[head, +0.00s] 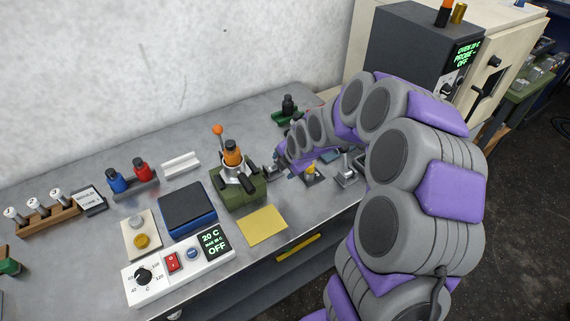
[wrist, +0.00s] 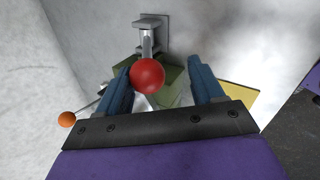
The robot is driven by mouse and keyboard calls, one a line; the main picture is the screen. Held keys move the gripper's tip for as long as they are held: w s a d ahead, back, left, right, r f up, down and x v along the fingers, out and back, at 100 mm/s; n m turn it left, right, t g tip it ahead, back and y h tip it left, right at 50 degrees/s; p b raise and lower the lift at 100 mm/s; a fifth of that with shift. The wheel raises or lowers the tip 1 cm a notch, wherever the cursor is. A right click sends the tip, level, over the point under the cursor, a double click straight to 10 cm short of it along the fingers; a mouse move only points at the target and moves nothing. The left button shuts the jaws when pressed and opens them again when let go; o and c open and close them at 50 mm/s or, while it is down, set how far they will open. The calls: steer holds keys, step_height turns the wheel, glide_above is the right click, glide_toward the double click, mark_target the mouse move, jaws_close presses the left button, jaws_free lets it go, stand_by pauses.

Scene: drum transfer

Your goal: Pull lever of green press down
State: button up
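In the wrist view, the orange knob (wrist: 67,119) is at the left, outside my fingers. My gripper (wrist: 162,70) is open, its two blue fingers spread. A red ball (wrist: 147,76) on a metal arm appears between the fingers, with green blocks (wrist: 172,83) behind it; contact cannot be told. In the head view my gripper (head: 283,160) is right of the press, fingertips mostly hidden.
A yellow sheet (head: 262,226) lies in front of the press. A blue-edged scale-like plate (head: 188,209) and a white control box (head: 178,268) stand to its left. Metal fixtures (head: 346,172) are to the right, near my arm. The wall is close behind.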

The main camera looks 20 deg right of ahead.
steer(key=shift+r, duration=0.1)
steer(key=p+v, duration=0.3)
steer(key=v, duration=1.4)
steer(key=shift+s, duration=0.1)
steer(key=s+a+m+g, duration=0.3)
steer(key=s+m, duration=0.8)
steer(key=s, duration=0.4)
steer(key=s+a+m+g+h, duration=0.1)
steer(key=s+a+m+g, duration=0.2)
steer(key=s+m, duration=0.8)
steer(key=s+g, duration=0.1)
steer(key=s, duration=0.4)
steer(key=shift+s+a+r+m+g+h, duration=0.2)
steer(key=shift+s+a+m+g+h, duration=0.1)
steer(key=shift+a+m, duration=0.1)
